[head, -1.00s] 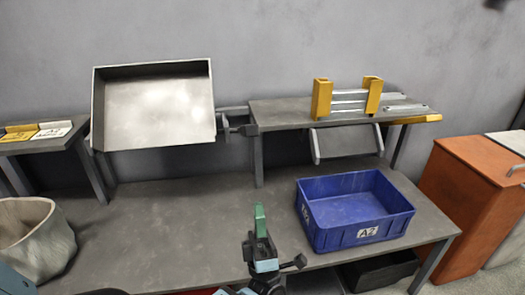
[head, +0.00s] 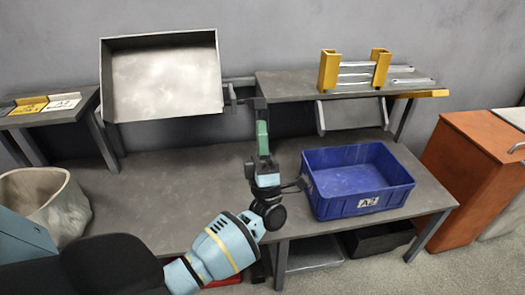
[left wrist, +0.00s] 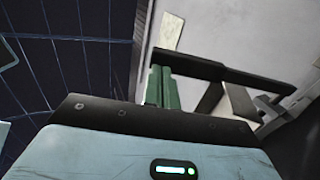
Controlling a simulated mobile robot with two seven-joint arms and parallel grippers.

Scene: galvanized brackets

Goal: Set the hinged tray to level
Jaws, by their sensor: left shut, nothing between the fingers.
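The hinged tray (head: 162,82) is a grey, shallow, open box at the upper left of the head view. It is tilted, with its inside facing me. A metal bar and bracket (head: 238,92) show at its right side. My left gripper (head: 262,122) has green fingers, shut and empty, pointing up to the right of the tray, in front of the raised shelf's left end. In the left wrist view the green fingers (left wrist: 162,86) are close together beside a dark bar (left wrist: 215,70); whether they touch it I cannot tell. My right gripper is not in view.
A raised shelf (head: 295,85) holds yellow brackets (head: 328,70) and metal rods. A blue bin (head: 345,205) stands on the workbench (head: 160,190) right of my left arm. A fabric basket (head: 65,212) is at left. An orange cabinet (head: 465,170) stands at right.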

